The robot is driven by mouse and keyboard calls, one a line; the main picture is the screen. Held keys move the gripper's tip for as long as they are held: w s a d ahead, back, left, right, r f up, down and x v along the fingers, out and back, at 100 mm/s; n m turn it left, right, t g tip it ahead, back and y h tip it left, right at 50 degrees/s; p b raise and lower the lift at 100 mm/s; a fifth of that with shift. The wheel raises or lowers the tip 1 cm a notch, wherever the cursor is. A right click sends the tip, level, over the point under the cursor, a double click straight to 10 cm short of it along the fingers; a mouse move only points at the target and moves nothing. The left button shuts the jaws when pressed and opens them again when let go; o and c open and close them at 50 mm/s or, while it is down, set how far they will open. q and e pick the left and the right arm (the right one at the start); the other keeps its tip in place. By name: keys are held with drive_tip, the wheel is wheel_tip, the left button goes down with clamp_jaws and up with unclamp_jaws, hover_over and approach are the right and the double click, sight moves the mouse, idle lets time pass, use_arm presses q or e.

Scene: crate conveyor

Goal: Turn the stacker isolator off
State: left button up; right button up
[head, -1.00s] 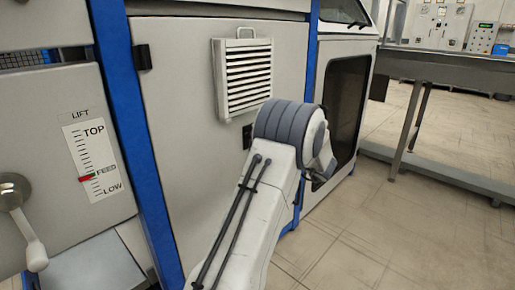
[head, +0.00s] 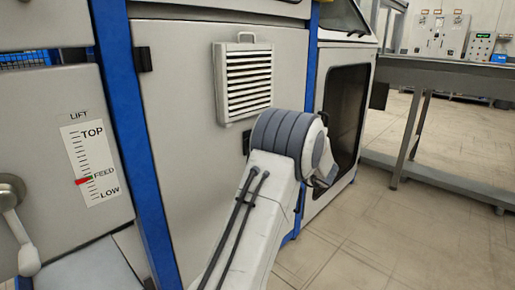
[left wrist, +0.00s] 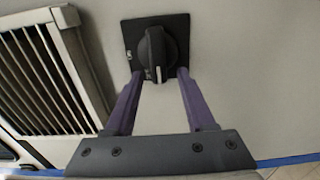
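The isolator switch is a black rotary knob (left wrist: 154,52) on a square black plate (left wrist: 128,33) on a pale cabinet panel. Its grip bar stands upright in the left wrist view, with a white mark at its lower end. My left gripper (left wrist: 160,76) is open, its two purple fingers pointing at the plate. The fingertips lie on either side of the knob's lower end, with a visible gap on each side. In the head view a small part of the black switch (head: 246,140) shows beside my arm, which hides the gripper. My right gripper is out of view.
A louvred vent (head: 246,80) sits above the switch; it also shows in the left wrist view (left wrist: 45,70). At left are a lift gauge (head: 90,160) with a red pointer near FEED and a lever (head: 20,235). A grey conveyor frame (head: 440,75) stands at right, with open floor before it.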

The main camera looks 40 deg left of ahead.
use_arm(q)
drive_tip(key=d+p, duration=0.3)
drive_tip(key=d, duration=0.7)
drive_tip(key=shift+s+d, duration=0.2)
drive_tip(key=shift+s, duration=0.25)
idle(0.3)
